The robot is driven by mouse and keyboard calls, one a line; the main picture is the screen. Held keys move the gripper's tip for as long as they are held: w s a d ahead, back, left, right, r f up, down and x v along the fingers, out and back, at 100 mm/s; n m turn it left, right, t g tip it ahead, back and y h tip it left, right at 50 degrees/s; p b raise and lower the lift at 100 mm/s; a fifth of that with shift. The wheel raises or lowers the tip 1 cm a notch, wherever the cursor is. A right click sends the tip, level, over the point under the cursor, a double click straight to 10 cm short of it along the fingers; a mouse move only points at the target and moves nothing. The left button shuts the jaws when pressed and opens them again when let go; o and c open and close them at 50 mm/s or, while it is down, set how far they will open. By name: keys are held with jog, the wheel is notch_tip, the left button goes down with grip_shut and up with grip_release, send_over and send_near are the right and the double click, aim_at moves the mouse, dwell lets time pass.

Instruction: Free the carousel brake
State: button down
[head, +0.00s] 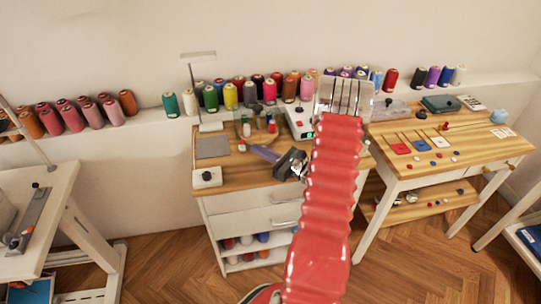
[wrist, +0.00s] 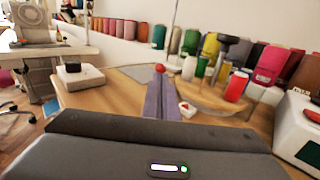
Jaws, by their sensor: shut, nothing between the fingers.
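My gripper (head: 256,150) is shut and empty; its greyish-purple fingers point left over the wooden sewing table (head: 240,178). In the wrist view the closed fingers (wrist: 160,95) reach forward from the dark gripper body. A small red ball knob (wrist: 159,68) shows just beyond the fingertips; it also shows in the head view (head: 241,147). I cannot tell whether the fingers touch it. The round carousel (wrist: 210,100), with a dark-topped post (wrist: 228,45) and a red spool (wrist: 236,87), stands right of the fingers. The brake's lower parts are hidden or too small to tell.
A white box with a black knob (head: 207,178) sits at the table's front left. A grey mat (head: 212,147) lies behind it. A white device with a green display (head: 300,122) stands right of the carousel. Several thread spools (head: 230,96) line the wall ledge.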

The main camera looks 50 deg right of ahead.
aim_at(242, 144)
jog(key=shift+w+a, duration=0.15)
jog(key=shift+w, duration=0.7)
jog(key=shift+w+a, duration=0.15)
jog(key=shift+w, duration=0.65)
jog(key=shift+d, duration=0.2)
jog(key=shift+a, duration=0.1)
jog(key=shift+r, duration=0.1)
jog(key=shift+w+m, duration=0.15)
jog(key=shift+m, duration=0.15)
jog(key=shift+r+g, duration=0.25)
jog(key=shift+g, duration=0.25)
